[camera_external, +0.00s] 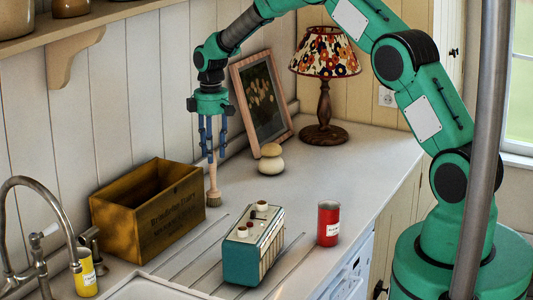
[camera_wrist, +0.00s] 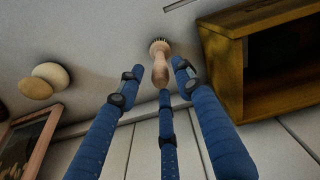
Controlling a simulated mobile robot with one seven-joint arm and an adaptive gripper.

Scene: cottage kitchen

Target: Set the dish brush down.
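The dish brush (camera_external: 214,187) has a wooden handle and stands upright, bristles down, on the counter just right of the wooden crate. In the wrist view the brush (camera_wrist: 160,68) shows between the fingers, its bristle head toward the counter. My gripper (camera_external: 212,152) points straight down above the brush, its blue fingertips around the handle's upper end. In the wrist view the fingers (camera_wrist: 160,78) are spread, with gaps visible on both sides of the handle. The gripper looks open and not closed on the brush.
The wooden crate (camera_external: 125,222) stands close left of the brush. A teal-sided box (camera_external: 240,262), a red can (camera_external: 328,224), a pale rounded object (camera_external: 270,165), a picture frame (camera_external: 238,82) and a lamp (camera_external: 325,112) share the counter (camera_external: 340,175). The sink and tap (camera_external: 40,237) are front left.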

